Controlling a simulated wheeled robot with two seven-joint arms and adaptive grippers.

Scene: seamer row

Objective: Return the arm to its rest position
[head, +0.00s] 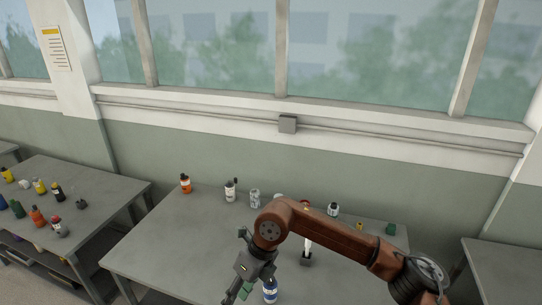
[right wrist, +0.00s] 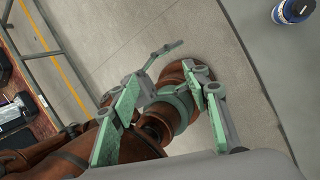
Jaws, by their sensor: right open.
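My right arm (head: 330,232) is reddish brown and comes in from the lower right of the head view, bent over the middle table. My left gripper is in neither view.
The middle table (head: 170,235) holds an orange bottle (head: 185,183), a white bottle (head: 231,190), a can (head: 255,198) and a dark-capped bottle (head: 333,209) along its back. A dark stand (head: 306,258) is beside my arm. The table's left part is clear. A side table (head: 95,178) holds several bottles.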

